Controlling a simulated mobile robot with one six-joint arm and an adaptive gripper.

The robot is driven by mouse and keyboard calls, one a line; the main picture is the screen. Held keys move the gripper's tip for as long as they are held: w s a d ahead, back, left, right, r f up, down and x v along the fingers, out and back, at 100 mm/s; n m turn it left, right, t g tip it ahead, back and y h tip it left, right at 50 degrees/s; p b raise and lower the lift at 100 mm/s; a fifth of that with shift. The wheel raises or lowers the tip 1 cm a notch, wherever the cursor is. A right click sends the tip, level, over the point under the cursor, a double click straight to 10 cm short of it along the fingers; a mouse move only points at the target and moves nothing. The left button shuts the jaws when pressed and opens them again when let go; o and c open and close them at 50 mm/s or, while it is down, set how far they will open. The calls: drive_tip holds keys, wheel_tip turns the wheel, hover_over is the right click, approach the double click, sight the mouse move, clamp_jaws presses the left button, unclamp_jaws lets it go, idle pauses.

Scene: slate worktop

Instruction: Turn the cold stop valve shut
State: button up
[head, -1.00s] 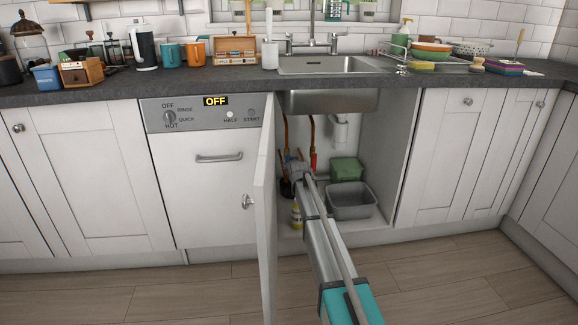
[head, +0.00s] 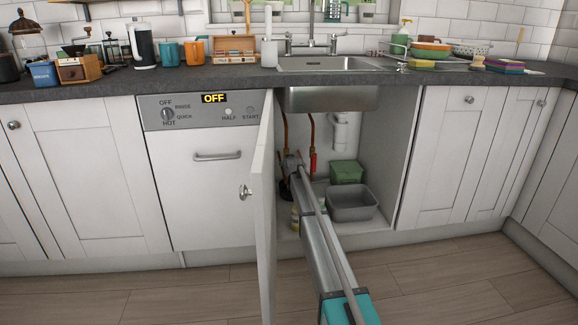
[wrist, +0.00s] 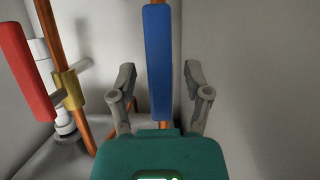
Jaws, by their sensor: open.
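The cold stop valve's blue lever (wrist: 158,62) stands upright along a copper pipe in the wrist view. My open gripper (wrist: 160,85) has one finger on each side of the lever, with a visible gap on both sides. In the head view my gripper (head: 292,162) is inside the open sink cupboard, near the copper pipes; the blue lever is hidden there. A red lever (wrist: 22,75) with a brass valve body (wrist: 68,90) is to the left in the wrist view. The red lever also shows in the head view (head: 313,163).
The open cupboard door (head: 263,210) stands just left of my arm. A grey basin (head: 352,203) and a green box (head: 346,172) sit on the cupboard floor to the right. The sink bowl (head: 332,100) hangs above. White waste pipes (head: 340,132) are behind.

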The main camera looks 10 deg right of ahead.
clamp_jaws()
idle(0.3)
